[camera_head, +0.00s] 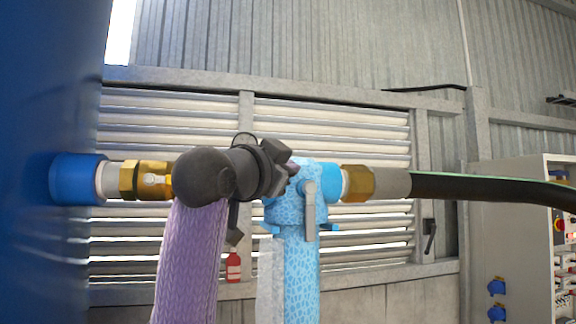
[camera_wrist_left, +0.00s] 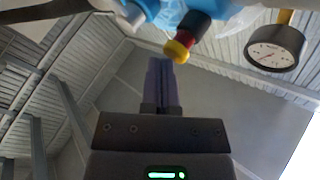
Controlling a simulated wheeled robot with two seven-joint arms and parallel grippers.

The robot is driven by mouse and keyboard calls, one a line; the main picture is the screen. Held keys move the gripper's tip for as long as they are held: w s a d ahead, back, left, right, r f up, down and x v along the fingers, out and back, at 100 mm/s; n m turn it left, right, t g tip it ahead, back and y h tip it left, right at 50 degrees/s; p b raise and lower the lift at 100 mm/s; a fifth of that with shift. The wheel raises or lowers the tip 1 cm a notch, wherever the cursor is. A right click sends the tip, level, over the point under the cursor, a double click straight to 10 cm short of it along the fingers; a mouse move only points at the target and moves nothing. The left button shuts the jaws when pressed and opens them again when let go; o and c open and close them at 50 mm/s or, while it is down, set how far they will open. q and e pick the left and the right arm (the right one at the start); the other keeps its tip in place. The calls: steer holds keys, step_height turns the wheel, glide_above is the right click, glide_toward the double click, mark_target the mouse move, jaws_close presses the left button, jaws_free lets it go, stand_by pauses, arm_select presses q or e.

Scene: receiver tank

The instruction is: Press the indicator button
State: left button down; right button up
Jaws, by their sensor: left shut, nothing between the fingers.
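The indicator button (camera_wrist_left: 184,40) shows at the top of the left wrist view, with a dark body, a red band and a yellow end pointing down. It hangs from a light-blue fitting. My left gripper (camera_wrist_left: 163,72) is shut and empty, its dark fingertips just below the yellow end; I cannot tell whether they touch. In the head view my left gripper (camera_head: 291,167) is in front of the light-blue patterned valve assembly (camera_head: 299,250), at the end of my purple-sleeved arm. The button cannot be made out there. My right gripper is not in view.
A round gauge (camera_wrist_left: 275,46) hangs right of the button. In the head view a brass-fitted line runs from the blue tank (camera_head: 55,120) to a black hose (camera_head: 465,187). A grey lever (camera_head: 310,208) hangs on the valve. A control cabinet (camera_head: 512,235) stands at right.

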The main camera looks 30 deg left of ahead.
arm_select(q)
steer(key=shift+w+a, duration=0.15)
steer(key=shift+a, duration=0.05)
stand_by(0.3)
steer(key=shift+d, duration=0.1)
steer(key=shift+s+d+b, duration=0.35)
steer(key=shift+s+d, duration=0.15)
steer(key=shift+d, duration=0.1)
steer(key=s+d, duration=0.1)
steer(key=s+d+b, duration=0.1)
steer(key=s+d, duration=0.1)
steer(key=shift+s+d, duration=0.1)
steer(key=shift+d, duration=0.2)
stand_by(0.9)
